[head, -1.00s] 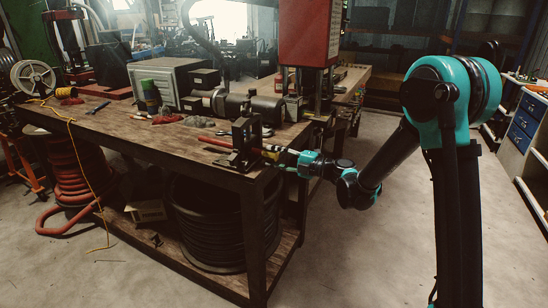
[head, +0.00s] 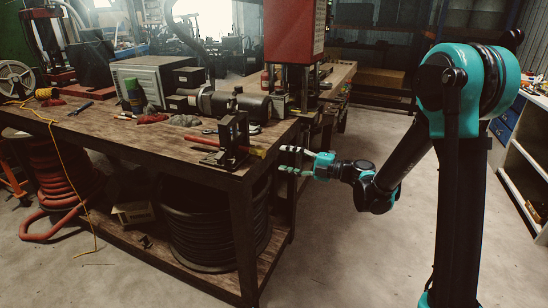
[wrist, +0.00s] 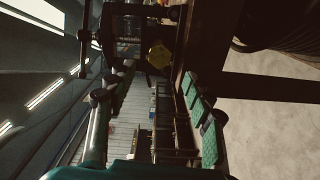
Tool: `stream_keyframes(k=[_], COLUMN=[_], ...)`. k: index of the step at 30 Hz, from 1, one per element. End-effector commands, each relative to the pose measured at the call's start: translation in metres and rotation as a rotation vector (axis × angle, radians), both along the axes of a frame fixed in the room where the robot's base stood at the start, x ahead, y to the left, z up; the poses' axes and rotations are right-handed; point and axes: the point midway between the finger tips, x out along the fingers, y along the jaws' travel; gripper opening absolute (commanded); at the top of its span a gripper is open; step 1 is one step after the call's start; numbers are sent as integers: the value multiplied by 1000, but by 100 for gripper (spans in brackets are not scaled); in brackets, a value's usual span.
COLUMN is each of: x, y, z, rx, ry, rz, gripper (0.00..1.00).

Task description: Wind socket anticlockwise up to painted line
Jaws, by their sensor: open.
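The brass-yellow socket (head: 257,152) sticks out to the right from the black clamp (head: 233,138) at the bench's corner. A red hose (head: 204,142) shows on the clamp's other side. In the wrist view the socket (wrist: 158,55) shows its hexagonal end face, ahead of the fingers and between their lines. My gripper (head: 282,159) is open and empty, just right of the socket with a small gap. In the wrist view my gripper (wrist: 156,82) has its fingers spread, with green pads on the right one. I cannot make out the painted line.
The wooden bench (head: 130,136) carries a grey box (head: 155,82), a dark motor-like cylinder (head: 252,106) and loose tools. A black hose coil (head: 205,235) stands on the shelf below. The floor (head: 350,250) right of the bench is clear.

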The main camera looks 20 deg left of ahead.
Motion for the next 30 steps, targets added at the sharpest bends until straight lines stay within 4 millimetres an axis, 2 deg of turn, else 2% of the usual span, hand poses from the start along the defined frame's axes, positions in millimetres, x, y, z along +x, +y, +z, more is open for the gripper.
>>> stream_keyframes(k=[3,6,17,20,23,30], x=[0,-1,-2,-2,-2,-2], y=[-14,-19,-21,-21,-24,-33], z=[0,0,0,0,0,0], rx=[0,0,0,4,14,58], ry=[0,0,3,49,178,718], rz=[-1,0,1,1,0,-4], gripper=[52,52,52,52,52,52])
